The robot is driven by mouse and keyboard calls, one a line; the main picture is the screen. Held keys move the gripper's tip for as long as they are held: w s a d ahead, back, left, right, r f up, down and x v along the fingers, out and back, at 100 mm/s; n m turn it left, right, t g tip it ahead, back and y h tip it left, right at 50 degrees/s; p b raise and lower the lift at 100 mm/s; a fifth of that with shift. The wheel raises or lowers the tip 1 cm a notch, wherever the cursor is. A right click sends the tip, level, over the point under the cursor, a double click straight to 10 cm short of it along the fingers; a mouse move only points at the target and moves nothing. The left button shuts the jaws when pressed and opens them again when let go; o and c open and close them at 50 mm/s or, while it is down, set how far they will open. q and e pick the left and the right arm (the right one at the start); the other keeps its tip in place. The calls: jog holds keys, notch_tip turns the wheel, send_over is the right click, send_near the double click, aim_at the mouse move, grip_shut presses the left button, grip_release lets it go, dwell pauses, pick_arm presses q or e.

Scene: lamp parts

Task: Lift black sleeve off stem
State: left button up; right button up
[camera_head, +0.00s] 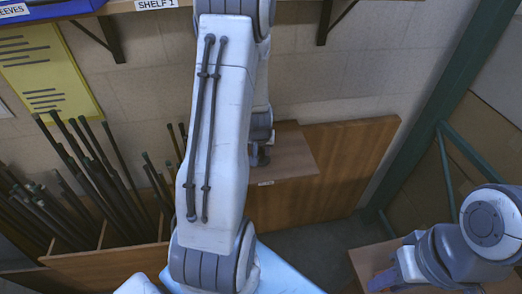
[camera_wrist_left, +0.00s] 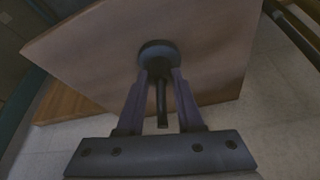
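In the left wrist view, a dark round piece (camera_wrist_left: 158,53) sits at the fingertips of my left gripper (camera_wrist_left: 160,78). A thin dark rod (camera_wrist_left: 162,108) runs from it between the two fingers. I cannot tell which of these is the black sleeve and which the stem, or whether the fingers press on them. In the head view, my left gripper (camera_head: 259,154) is partly hidden behind my white arm, above a wooden surface. My right gripper (camera_head: 382,281) shows as a purplish finger at the lower right; its opening cannot be made out.
A wooden bin (camera_head: 90,264) with several dark rods stands at the left. A wooden board (camera_head: 345,165) stands by the wall behind the brown surface (camera_head: 292,160). A small wooden top (camera_head: 372,262) lies near my right arm. A shelf with a blue bin (camera_head: 50,10) is above.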

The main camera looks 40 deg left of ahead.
aim_at(261, 158)
pick_arm(q)
grip_shut()
jog(key=shift+r, duration=0.2)
jog(key=shift+r+p, duration=0.45)
jog(key=shift+p, duration=0.25)
jog(key=shift+w+a, duration=0.1)
dwell(0.3)
jog(key=shift+r+p, duration=2)
jog(key=shift+p, duration=0.1)
jog(key=shift+r, duration=0.1)
